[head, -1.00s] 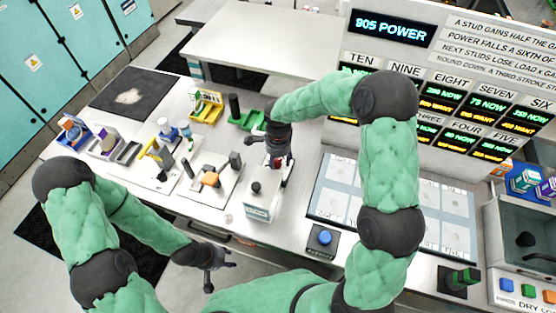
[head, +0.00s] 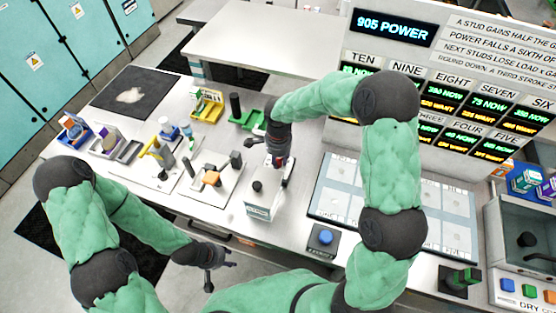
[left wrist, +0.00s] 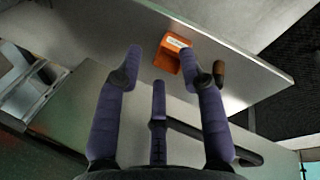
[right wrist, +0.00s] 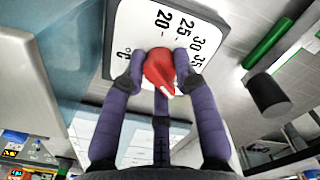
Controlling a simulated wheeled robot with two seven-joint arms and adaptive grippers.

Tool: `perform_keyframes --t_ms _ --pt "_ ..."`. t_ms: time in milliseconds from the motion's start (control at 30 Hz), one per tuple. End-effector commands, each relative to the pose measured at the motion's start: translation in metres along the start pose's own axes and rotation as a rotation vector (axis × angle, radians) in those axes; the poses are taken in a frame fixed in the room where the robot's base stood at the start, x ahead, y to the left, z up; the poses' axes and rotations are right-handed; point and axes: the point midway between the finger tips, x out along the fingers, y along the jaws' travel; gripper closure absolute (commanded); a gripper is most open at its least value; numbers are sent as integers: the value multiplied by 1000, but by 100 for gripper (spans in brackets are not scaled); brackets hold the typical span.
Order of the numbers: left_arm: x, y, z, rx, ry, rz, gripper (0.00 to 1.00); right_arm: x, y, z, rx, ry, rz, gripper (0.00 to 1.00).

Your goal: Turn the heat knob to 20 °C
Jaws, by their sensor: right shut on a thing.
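The heat knob (right wrist: 158,68) is red with a white pointer mark, on a white dial plate (right wrist: 130,25) printed with 20, 25, 30, 35 and °C. In the right wrist view the white mark is on the knob's lower side, away from the printed 20. My right gripper (right wrist: 160,82) has its purple fingers shut around the knob. In the head view my right gripper (head: 279,158) is over the white box-shaped unit (head: 259,211), and the knob is mostly hidden. My left gripper (head: 223,260) is empty, fingers apart, in front of the table; they also show in the left wrist view (left wrist: 168,58).
A blue button box (head: 322,240) and a large flat panel (head: 335,190) lie right of the unit. A green holder with a dark cylinder (head: 236,105) is behind. Display boards rise at the back right.

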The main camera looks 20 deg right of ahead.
Motion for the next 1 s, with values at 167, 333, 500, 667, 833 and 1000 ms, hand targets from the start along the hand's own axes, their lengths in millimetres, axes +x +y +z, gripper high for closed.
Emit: perform_keyframes --t_ms 167,333,500,667,833,1000 --pt "3 -1 0 0 0 0 60 -2 -3 -4 -133 7 -8 100" --pt "4 -2 0 0 0 0 60 -3 -4 -4 -293 8 -9 100" --pt "4 -2 0 0 0 0 60 -4 -6 -4 -455 10 -11 100" --pt "3 -1 0 0 0 0 60 -5 -7 -4 -606 11 -12 100" --pt "1 0 0 0 0 0 60 -5 -8 -4 -768 13 -13 100" --pt "-1 0 0 0 0 0 60 -6 -9 -3 -928 15 -13 100"
